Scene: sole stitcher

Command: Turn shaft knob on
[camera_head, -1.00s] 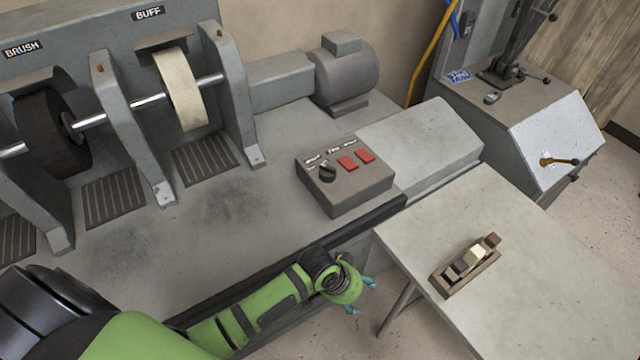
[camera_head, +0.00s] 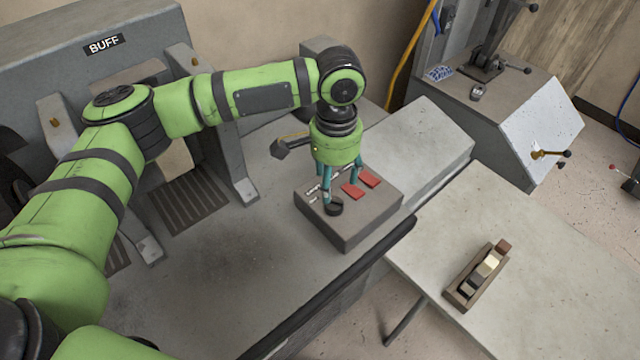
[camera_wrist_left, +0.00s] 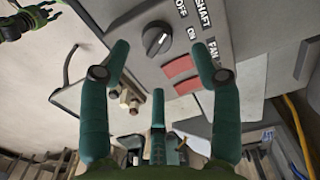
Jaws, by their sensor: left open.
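The control box (camera_head: 352,232) sits on the machine's grey bench. Its black shaft knob (camera_head: 334,208) shows at the box's left side, partly covered by a finger. The wrist view shows the round dark knob (camera_wrist_left: 157,38) with a white mark, beside the labels SHAFT, OFF and ON. My left gripper (camera_head: 338,186) is open and points down over the box. In the wrist view the knob appears between its two upper fingertips, with no clear contact. The third finger is lower in that view.
Two red switches (camera_wrist_left: 181,67) lie beside the knob, near the FAN label. The buffing machine (camera_head: 215,125) stands behind my left arm. A side table (camera_head: 540,260) with a small wooden block tool (camera_head: 477,278) is at the right. The bench in front of the box is clear.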

